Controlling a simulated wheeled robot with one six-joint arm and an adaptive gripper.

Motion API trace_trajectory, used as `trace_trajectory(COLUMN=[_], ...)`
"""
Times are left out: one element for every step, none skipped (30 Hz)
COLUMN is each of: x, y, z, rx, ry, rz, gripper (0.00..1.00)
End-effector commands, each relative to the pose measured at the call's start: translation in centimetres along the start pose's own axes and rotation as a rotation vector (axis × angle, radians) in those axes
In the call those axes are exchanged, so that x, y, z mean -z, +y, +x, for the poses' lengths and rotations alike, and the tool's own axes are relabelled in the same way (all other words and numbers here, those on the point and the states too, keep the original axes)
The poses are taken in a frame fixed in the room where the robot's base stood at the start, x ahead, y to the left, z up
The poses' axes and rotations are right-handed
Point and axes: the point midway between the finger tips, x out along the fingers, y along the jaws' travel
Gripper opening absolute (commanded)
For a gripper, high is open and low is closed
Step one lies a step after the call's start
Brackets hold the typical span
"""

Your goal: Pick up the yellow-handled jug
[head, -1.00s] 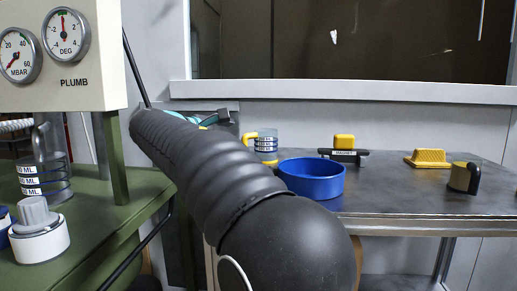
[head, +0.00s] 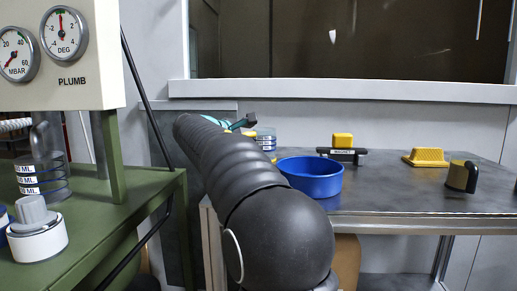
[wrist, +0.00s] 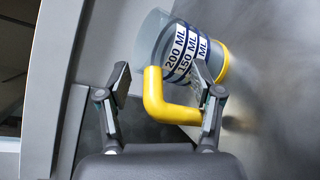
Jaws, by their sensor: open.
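The yellow-handled jug (head: 266,138) stands on the grey metal bench, clear with white measure labels and partly hidden by my arm in the head view. The wrist view shows the jug (wrist: 182,52) with its yellow handle (wrist: 165,106) toward me. My gripper (wrist: 162,80) is open, one finger each side of the handle in that view. The right finger overlaps the jug's labels; I cannot tell whether it touches. In the head view my gripper (head: 246,122) is just left of the jug, mostly hidden behind my arm.
A blue bowl (head: 311,179) stands close right of the jug. A green bench (head: 110,225) at left holds another measuring jug (head: 42,178).

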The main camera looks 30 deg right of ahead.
Motion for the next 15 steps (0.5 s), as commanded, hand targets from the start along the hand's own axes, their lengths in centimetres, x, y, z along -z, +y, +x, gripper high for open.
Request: trace_trajectory(x=[0.00, 0.00, 0.00, 0.00, 0.00, 0.00, 0.00, 0.00, 0.01, 0.01, 0.03, 0.05, 0.08, 0.10, 0.14], y=[0.03, 0.02, 0.02, 0.02, 0.01, 0.01, 0.01, 0.01, 0.00, -0.01, -0.03, -0.06, -0.10, -0.13, -0.18], z=[-0.02, -0.03, -0.04, -0.04, -0.04, -0.05, -0.05, -0.05, -0.05, -0.05, -0.04, -0.02, -0.01, 0.01, 0.03], rx=[-0.001, 0.000, 0.000, 0.000, 0.000, 0.000, 0.000, 0.000, 0.000, 0.000, 0.001, 0.001, 0.002, 0.003, 0.004], ry=[0.001, 0.001, 0.001, 0.001, 0.001, 0.001, 0.001, 0.001, 0.001, 0.001, 0.001, 0.001, 0.001, 0.001, 0.001], rz=[0.000, 0.000, 0.000, 0.000, 0.000, 0.000, 0.000, 0.000, 0.000, 0.000, 0.000, -0.001, -0.001, -0.001, -0.002], gripper=[0.66, 0.66, 0.66, 0.66, 0.61, 0.51, 0.43, 0.36, 0.26, 0.18, 0.11, 0.01, 0.00, 0.00, 0.00])
